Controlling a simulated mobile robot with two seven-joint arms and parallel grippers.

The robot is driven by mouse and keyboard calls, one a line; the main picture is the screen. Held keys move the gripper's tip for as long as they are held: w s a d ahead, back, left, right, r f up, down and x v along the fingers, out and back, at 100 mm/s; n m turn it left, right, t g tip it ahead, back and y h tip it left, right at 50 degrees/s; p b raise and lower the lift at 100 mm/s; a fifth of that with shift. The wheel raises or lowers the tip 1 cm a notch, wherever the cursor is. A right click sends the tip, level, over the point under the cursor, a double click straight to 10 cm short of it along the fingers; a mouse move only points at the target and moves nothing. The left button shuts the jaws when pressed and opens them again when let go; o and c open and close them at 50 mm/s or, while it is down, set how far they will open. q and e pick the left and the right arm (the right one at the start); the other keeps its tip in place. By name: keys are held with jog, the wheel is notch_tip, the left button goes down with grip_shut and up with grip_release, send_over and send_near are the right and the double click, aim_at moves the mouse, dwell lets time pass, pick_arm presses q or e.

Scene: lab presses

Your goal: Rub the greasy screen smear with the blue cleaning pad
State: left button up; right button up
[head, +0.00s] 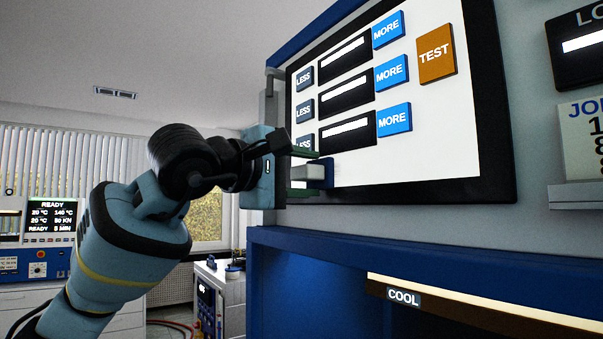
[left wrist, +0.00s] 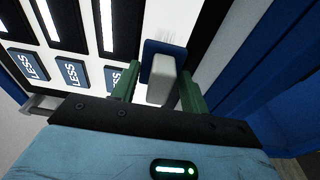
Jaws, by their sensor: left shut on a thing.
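The cleaning pad (head: 328,173) is a blue slab with a pale grey grip block (left wrist: 160,88). My left gripper (head: 306,173) is shut on the grip block, its green fingers on either side of it. The pad's blue face (left wrist: 151,48) is turned to the lower left part of the white screen (head: 440,140), below the LESS buttons. I cannot tell whether it touches the screen. Faint grey streaks (left wrist: 168,37) show on the screen just beyond the pad in the left wrist view; they may be the smear. My right gripper is not in view.
The screen has a black frame (head: 495,100), with LESS and blue MORE buttons (head: 394,121) and an orange TEST button (head: 435,53) close by.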

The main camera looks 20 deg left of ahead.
aim_at(337, 173)
pick_arm(q)
jog(key=shift+s+d, duration=0.55)
jog(key=shift+d, duration=0.3)
jog(key=shift+s+d, duration=0.55)
jog(key=shift+d, duration=0.3)
jog(key=shift+w, duration=0.1)
jog(key=shift+w+a, duration=0.55)
jog(key=shift+a, duration=0.3)
jog(key=shift+w+a, duration=0.5)
jog(key=shift+a, duration=0.3)
jog(key=shift+a, duration=0.1)
jog(key=shift+a+v, duration=0.15)
jog(key=shift+v, duration=1.3)
jog(key=shift+a+v, duration=0.15)
jog(key=shift+v, duration=1.3)
jog(key=shift+w, duration=0.15)
